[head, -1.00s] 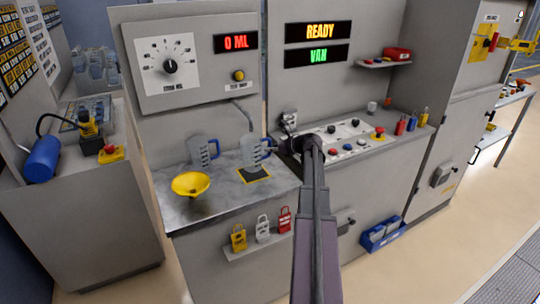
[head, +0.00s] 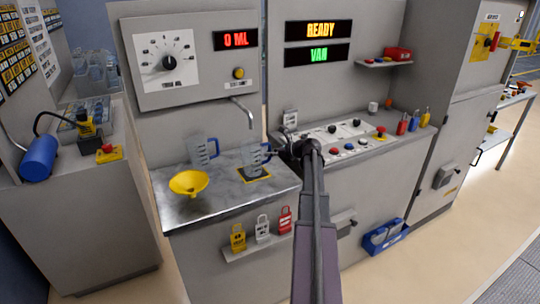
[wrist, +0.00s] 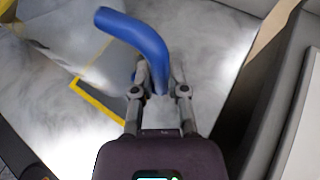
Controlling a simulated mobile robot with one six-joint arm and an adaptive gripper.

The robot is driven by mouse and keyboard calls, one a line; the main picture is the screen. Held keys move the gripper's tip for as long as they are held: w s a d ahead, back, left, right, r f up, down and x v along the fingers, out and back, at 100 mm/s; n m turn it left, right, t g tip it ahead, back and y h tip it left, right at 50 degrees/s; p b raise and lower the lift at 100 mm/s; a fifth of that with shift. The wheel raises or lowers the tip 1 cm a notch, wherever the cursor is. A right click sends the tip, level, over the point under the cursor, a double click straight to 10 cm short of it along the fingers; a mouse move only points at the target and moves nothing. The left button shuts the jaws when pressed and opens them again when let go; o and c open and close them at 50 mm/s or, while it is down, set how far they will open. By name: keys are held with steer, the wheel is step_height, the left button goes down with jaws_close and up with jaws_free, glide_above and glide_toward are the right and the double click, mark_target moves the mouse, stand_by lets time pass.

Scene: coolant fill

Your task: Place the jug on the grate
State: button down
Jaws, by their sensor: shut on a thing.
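A clear jug with a blue handle (head: 252,158) is upright over the dark, yellow-edged grate (head: 265,176), under the spout. I cannot tell whether its base touches the grate. My gripper (wrist: 159,82) is shut on the jug's blue handle (wrist: 150,42) from the right; in the head view my arm hides most of the gripper. The wrist view shows the grate's yellow edge (wrist: 100,103) at left. The clear jug body is hard to make out there. A second similar jug (head: 203,152) stands to the left on the metal top.
A yellow funnel (head: 189,184) sits at the front left of the metal top (head: 222,193). A bent spout (head: 244,112) hangs above the grate. A button panel (head: 345,135) lies to the right.

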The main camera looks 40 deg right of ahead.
steer(key=shift+f, duration=0.1)
steer(key=c, duration=1.1)
jaws_free()
steer(key=o, duration=0.4)
steer(key=shift+o, duration=0.2)
steer(key=p+v, duration=0.4)
steer(key=v, duration=0.8)
steer(key=shift+p, duration=0.3)
